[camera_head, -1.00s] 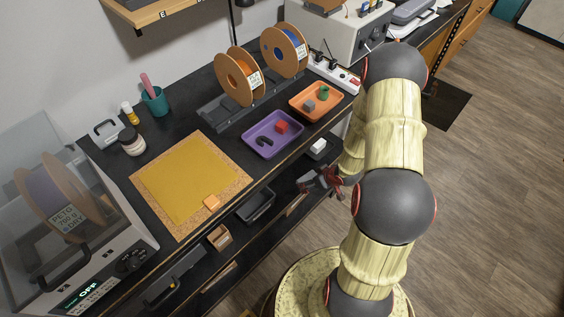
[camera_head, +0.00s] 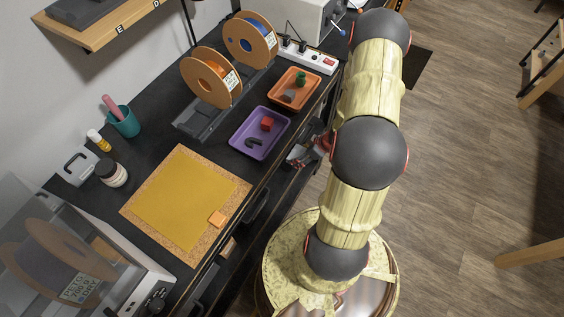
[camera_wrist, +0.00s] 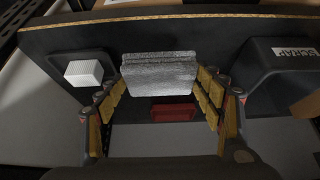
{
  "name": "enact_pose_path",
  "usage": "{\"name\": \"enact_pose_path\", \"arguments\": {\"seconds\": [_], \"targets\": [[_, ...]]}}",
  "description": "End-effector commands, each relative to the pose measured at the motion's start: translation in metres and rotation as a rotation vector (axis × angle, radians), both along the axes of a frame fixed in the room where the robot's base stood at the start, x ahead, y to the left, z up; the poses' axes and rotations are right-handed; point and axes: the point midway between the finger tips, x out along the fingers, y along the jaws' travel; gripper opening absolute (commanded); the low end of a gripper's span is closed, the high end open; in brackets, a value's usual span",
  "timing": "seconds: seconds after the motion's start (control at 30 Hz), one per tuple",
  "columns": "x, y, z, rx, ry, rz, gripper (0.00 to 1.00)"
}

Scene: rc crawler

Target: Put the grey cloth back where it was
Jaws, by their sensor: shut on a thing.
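The grey cloth (camera_wrist: 158,66) is a folded, speckled pad in the wrist view. It sits between the two fingers of my gripper (camera_wrist: 162,88), which is shut on it from both sides. In the head view my gripper (camera_head: 308,152) is at the bench's front edge, beside the purple tray (camera_head: 236,143) and lower than the bench top. The cloth cannot be made out in the head view. Whether it touches the surface below cannot be told.
In the wrist view a white block (camera_wrist: 84,72) lies in a dark tray left of the cloth. A dark bin labelled SCRAP (camera_wrist: 280,70) stands right. A red object (camera_wrist: 172,113) shows below the cloth. The orange tray (camera_head: 276,99) and yellow mat (camera_head: 185,200) are on the bench.

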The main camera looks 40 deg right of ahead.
Motion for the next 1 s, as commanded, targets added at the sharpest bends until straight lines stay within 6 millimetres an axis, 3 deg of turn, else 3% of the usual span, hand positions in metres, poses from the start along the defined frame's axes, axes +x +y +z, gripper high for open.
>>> {"name": "enact_pose_path", "arguments": {"seconds": [0.1,0.4,0.67,0.9,1.0], "targets": [[0.024,0.014,-0.016,0.001,0.000,0.005,0.44],[0.056,0.030,-0.059,0.000,0.001,0.001,0.44],[0.066,0.036,-0.071,0.000,0.001,0.001,0.44],[0.067,0.036,-0.104,0.001,0.001,-0.003,0.44],[0.068,0.036,-0.103,0.001,0.000,-0.002,0.44]]}}
